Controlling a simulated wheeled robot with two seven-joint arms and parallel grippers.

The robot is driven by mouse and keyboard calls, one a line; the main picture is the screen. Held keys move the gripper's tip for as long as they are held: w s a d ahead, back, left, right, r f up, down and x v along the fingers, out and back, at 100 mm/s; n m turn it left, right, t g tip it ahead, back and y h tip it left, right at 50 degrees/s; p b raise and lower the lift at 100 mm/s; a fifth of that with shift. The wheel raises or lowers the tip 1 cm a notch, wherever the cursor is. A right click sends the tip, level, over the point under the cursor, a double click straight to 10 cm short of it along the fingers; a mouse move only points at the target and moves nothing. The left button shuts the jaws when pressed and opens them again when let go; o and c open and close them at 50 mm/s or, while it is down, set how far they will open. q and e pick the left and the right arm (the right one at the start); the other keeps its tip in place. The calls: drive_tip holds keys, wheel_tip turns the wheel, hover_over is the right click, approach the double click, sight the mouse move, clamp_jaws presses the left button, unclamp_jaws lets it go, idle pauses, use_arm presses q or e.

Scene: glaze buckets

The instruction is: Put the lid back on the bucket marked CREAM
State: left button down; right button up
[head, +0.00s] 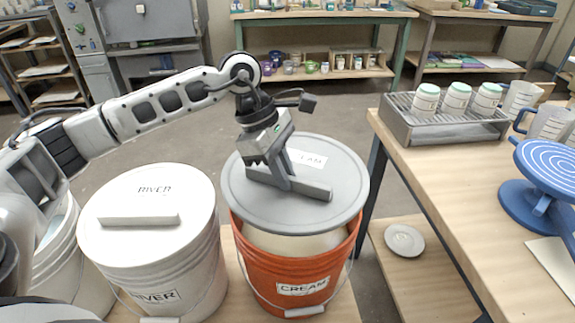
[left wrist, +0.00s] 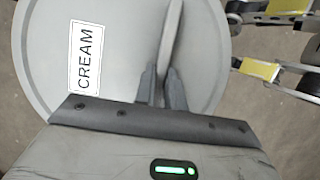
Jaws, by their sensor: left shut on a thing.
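The orange bucket (head: 285,262) marked CREAM stands open on a low wooden surface, with pale contents showing under the lid. The round grey lid (head: 345,190), labelled CREAM, is held above the bucket. A gap shows between the lid and the bucket's front rim; the back rim is hidden. My left gripper (head: 284,176) is shut on the lid's bar handle (head: 312,190). The left wrist view shows the fingers (left wrist: 162,85) on either side of the handle (left wrist: 171,45), beside the lid's CREAM label (left wrist: 84,58).
A white bucket (head: 160,262) marked RIVER, with its lid on, stands close at the left. A wooden table (head: 440,185) at the right holds a rack (head: 440,128) of jars and a blue wheel (head: 550,175). A small pale disc (head: 404,240) lies on its lower shelf.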

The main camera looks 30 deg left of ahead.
sight(285, 193)
use_arm(q)
drive_tip(key=shift+f, duration=0.55)
wheel_tip(285, 193, down, 3)
drive_tip(key=shift+r+b, duration=0.2)
drive_tip(key=shift+b, duration=0.85)
drive_tip(key=shift+w+f+b, duration=0.1)
drive_tip(key=shift+f+b, duration=0.45)
drive_tip(key=shift+f, duration=0.2)
use_arm(e)
drive_tip(key=shift+w+a+f, duration=0.15)
drive_tip(key=shift+a+f, duration=0.05)
drive_tip(key=shift+f, duration=0.3)
drive_tip(key=shift+r, duration=0.1)
use_arm(q)
drive_tip(key=shift+d, duration=0.1)
use_arm(e)
drive_tip(key=shift+t, duration=0.3)
use_arm(q)
drive_tip(key=shift+f+b, duration=0.8)
drive_tip(key=shift+b, duration=0.5)
use_arm(e)
drive_tip(key=shift+w+f, duration=0.1)
drive_tip(key=shift+f, duration=1.15)
